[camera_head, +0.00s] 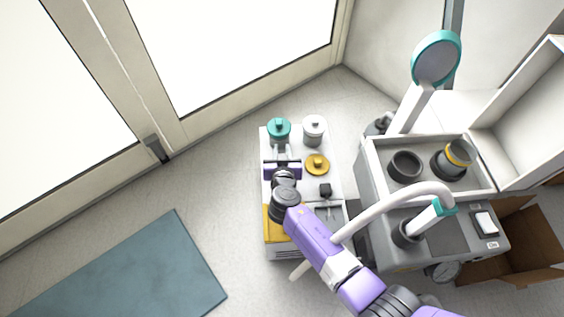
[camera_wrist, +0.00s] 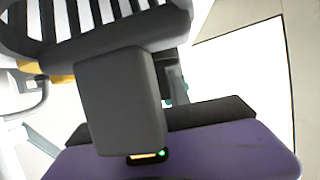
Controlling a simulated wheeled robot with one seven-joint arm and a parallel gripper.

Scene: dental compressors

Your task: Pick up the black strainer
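The black strainer (camera_wrist: 95,18) is a dark slotted piece with a curved rim, large at the top left of the wrist view. White shows through its slots. My gripper (camera_head: 281,150) is over the back left of the white cart in the head view, just in front of the teal-lidded jar. In the wrist view a dark finger of my gripper (camera_wrist: 125,95) reaches up to the strainer's rim and overlaps it. This finger hides most of the other one, so I cannot tell whether the fingers grip the strainer. In the head view the strainer is not clear.
The white cart (camera_head: 334,160) also carries a teal-lidded jar (camera_head: 279,129), a white-lidded jar (camera_head: 314,129), a yellow-lidded jar (camera_head: 317,164) and a small black piece (camera_head: 326,190). The grey compressor unit (camera_head: 375,205) with a hose stands at right. The floor at left is clear beyond a blue mat (camera_head: 125,275).

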